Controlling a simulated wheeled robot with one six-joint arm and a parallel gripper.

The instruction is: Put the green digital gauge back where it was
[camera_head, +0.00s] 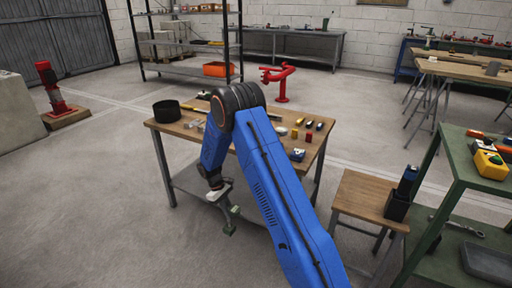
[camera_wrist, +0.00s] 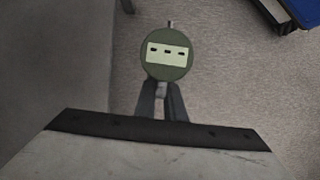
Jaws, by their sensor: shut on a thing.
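The green digital gauge (camera_wrist: 167,42) has a round dark green face with a pale display and a short stem at its top. My gripper (camera_wrist: 162,92) is shut on the gauge's lower stem, and the face is turned toward the wrist camera. In the head view, my gripper (camera_head: 224,200) hangs pointing down in front of the wooden table's near edge. The gauge shows there as a small green shape (camera_head: 231,228), clear of the tabletop. The frames do not tell which place the gauge came from.
The wooden table (camera_head: 170,128) carries a black round container (camera_head: 167,111) and several small coloured items. A wooden stool (camera_head: 362,194) holds a black holder with a blue item (camera_head: 402,192). A green shelf (camera_head: 467,172) stands at the right.

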